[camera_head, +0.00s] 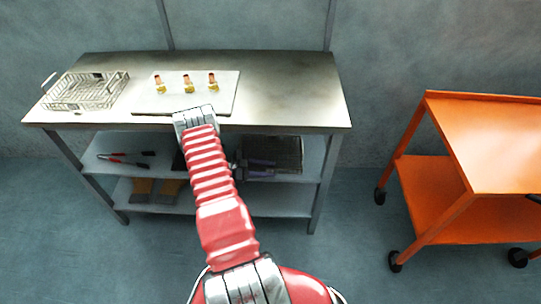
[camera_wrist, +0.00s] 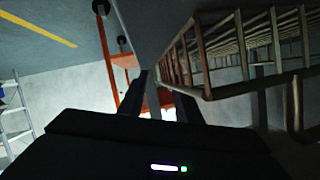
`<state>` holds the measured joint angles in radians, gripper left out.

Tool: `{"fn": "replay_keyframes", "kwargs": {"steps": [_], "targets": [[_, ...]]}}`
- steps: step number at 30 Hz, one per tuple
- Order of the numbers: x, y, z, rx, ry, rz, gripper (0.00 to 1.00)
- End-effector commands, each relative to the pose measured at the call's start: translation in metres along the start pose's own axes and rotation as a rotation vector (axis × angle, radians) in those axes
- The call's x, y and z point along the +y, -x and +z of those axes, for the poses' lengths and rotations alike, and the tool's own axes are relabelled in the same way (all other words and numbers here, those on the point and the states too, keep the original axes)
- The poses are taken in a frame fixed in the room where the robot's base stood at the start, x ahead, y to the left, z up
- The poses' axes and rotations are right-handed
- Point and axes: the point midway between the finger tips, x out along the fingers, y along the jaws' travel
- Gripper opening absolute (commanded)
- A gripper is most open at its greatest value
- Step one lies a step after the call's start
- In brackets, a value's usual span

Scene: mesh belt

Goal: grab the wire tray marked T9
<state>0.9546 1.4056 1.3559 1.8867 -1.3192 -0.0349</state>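A dark wire mesh tray (camera_head: 288,152) lies on the upper shelf under the bench, right of my arm in the head view. A wire tray fills the upper right of the wrist view (camera_wrist: 235,82), very close beside my fingers. A second, lighter wire tray (camera_head: 88,92) with a handle sits on the bench top at the left. I cannot read a T9 mark on either. My gripper (camera_head: 262,168) is at shelf height by the dark tray, partly hidden behind my arm. In the wrist view its two fingers (camera_wrist: 160,92) stand apart with a gap between them.
The steel bench top (camera_head: 285,85) holds a white board (camera_head: 225,98) with three brass fittings (camera_head: 187,84). Red-handled pliers (camera_head: 125,159) lie on the upper shelf, gloves (camera_head: 158,188) on the lower. An orange cart (camera_head: 480,140) stands right, with clear floor between.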

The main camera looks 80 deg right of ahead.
Motion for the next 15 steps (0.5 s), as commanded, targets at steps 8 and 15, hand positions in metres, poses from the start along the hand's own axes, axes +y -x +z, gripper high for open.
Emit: {"fn": "replay_keyframes", "kwargs": {"steps": [8, 15], "targets": [[-0.0001, 0.0002, 0.0, 0.0, 0.0, 0.0, 0.12], [0.0001, 0.0002, 0.0001, 0.0, 0.0, 0.0, 0.0]]}}
